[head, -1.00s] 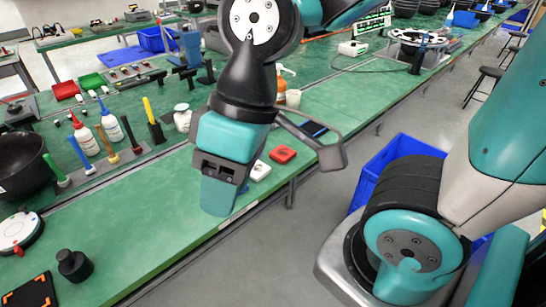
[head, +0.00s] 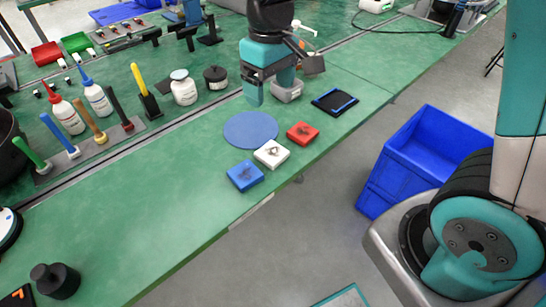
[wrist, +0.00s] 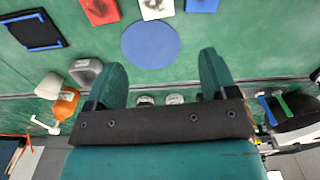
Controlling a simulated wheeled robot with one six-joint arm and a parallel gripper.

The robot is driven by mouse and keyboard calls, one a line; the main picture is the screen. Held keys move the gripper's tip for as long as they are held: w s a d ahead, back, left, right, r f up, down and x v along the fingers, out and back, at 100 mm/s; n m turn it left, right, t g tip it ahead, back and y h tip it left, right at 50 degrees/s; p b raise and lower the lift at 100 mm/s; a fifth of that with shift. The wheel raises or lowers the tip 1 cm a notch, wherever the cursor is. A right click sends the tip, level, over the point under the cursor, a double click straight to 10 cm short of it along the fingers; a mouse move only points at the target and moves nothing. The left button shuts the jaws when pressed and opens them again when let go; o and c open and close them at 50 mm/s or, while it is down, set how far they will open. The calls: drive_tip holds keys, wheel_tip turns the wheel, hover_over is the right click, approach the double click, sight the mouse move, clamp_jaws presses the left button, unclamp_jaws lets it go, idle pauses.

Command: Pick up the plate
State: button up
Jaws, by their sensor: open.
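The plate is a flat round blue disc (head: 250,130) lying on the green bench in the head view. It also shows whole in the wrist view (wrist: 150,45), just beyond my fingertips. My gripper (head: 254,98) is above the bench behind the plate, apart from it. In the wrist view my gripper's two teal fingers (wrist: 163,75) stand wide apart with nothing between them.
Blue (head: 245,176), white (head: 271,153) and red (head: 302,133) square blocks lie near the plate, toward the bench's front edge. A black-and-blue square pad (head: 334,102) lies to the right. White jar (head: 183,88) and dark jar (head: 215,77) stand behind.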

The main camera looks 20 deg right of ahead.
hover_over(272, 152)
drive_tip(key=f, duration=1.2)
drive_tip(key=shift+w+f, duration=0.25)
drive_tip(key=shift+f, duration=0.1)
drive_tip(key=f, duration=0.5)
drive_tip(key=shift+s+f, duration=0.1)
drive_tip(key=shift+s, duration=0.15)
drive_tip(key=c, duration=0.7)
